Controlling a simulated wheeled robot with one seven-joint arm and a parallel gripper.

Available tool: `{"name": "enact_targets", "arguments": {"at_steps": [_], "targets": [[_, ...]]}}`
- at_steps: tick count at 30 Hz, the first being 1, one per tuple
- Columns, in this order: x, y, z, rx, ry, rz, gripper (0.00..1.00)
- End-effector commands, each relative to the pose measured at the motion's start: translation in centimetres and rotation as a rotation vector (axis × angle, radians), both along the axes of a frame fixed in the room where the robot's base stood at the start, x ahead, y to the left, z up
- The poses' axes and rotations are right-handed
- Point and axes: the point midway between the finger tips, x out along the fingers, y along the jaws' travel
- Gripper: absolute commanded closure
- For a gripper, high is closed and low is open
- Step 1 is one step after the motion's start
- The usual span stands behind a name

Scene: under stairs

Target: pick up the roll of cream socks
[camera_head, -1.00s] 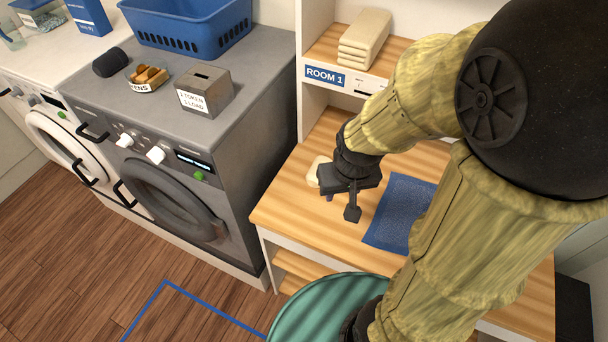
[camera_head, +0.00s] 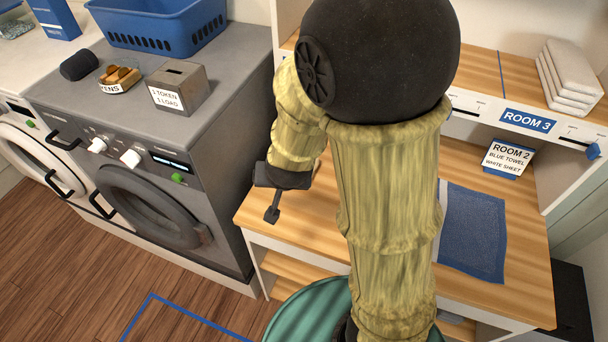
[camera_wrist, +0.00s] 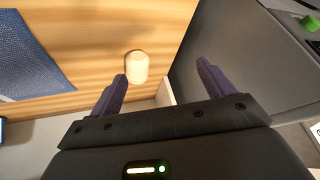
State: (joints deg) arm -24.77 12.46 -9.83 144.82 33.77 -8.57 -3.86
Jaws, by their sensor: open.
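The roll of cream socks (camera_wrist: 137,67) stands on the wooden table top near its edge, between my two purple fingers in the wrist view but beyond their tips, closer to the left finger. My gripper (camera_wrist: 162,70) is open, with nothing between its fingers. In the head view my gripper (camera_head: 272,210) hangs over the left end of the table, beside the grey machine; its fingers are hard to make out. The cream roll is hidden by my arm in the head view.
A blue towel (camera_head: 472,230) lies on the table's right.

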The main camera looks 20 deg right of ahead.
Motion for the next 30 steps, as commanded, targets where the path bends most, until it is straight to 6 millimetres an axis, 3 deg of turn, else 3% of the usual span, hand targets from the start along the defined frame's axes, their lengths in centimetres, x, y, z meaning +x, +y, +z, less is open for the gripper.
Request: {"name": "enact_targets", "arguments": {"at_steps": [1,3,10,18,30], "targets": [[0.6,0.8,-1.8,-0.014,-0.032,-0.031,0.19],[1.4,1.3,-3.0,-0.040,-0.086,-0.091,0.19],[2.3,1.6,-5.8,-0.200,-0.278,-0.286,0.19],[1.3,0.9,-5.8,-0.361,-0.440,-0.426,0.19],[1.4,0.6,-5.7,-0.370,-0.446,-0.438,0.19]]}}
